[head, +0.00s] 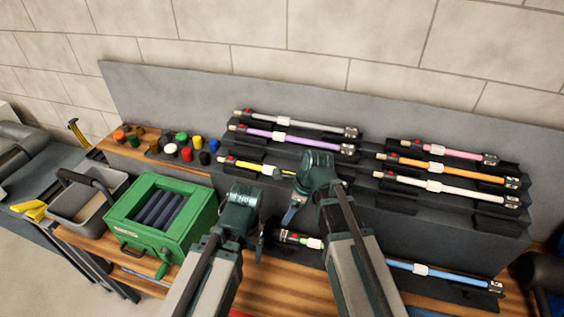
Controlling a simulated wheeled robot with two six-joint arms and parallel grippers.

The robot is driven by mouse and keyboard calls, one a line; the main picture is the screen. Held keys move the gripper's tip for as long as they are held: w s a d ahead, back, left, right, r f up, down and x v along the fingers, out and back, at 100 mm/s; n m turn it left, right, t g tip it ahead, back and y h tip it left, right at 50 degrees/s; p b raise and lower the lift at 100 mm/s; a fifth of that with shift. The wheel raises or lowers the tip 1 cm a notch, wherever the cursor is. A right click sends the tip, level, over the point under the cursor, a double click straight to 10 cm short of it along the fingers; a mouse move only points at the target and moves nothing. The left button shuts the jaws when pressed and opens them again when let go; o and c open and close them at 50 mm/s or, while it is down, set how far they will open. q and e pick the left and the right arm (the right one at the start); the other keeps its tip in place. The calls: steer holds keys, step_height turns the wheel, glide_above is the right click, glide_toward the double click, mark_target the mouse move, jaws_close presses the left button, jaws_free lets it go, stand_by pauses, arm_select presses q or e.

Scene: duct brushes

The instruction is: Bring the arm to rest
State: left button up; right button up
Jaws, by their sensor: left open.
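My left arm comes up from the bottom, and its gripper (261,243) points down and away, partly hidden by its wrist; it is open with nothing seen in it. My right arm reaches up beside it. Its gripper (292,212) hangs low in front of the rack, mostly hidden, and its jaws cannot be made out. Duct brushes lie on the grey rack: a grey one (300,124), a purple one (285,138), a yellow one (245,166), a pink one (450,151), an orange one (410,162) and a white one (465,191). A blue brush (455,280) lies lower, partly behind my right arm.
A green box with a crank (122,222) and a grey bucket (75,205) stand at left on the wooden bench (285,290). Several coloured caps (182,139) sit at the rack's left end. A green-tipped brush (312,242) lies between my arms.

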steer(key=s+a+f+n+h+b, duration=0.1)
steer(key=s+n, duration=0.5)
steer(key=n, duration=0.7)
steer(key=s+a+f+n+g+h+b, duration=0.1)
steer(key=s+f+n+h+b, duration=0.1)
steer(key=s+n, duration=0.5)
steer(key=f+n+h, duration=0.1)
steer(key=n, duration=0.5)
steer(key=shift+f+b, duration=0.35)
steer(key=shift+b, duration=0.05)
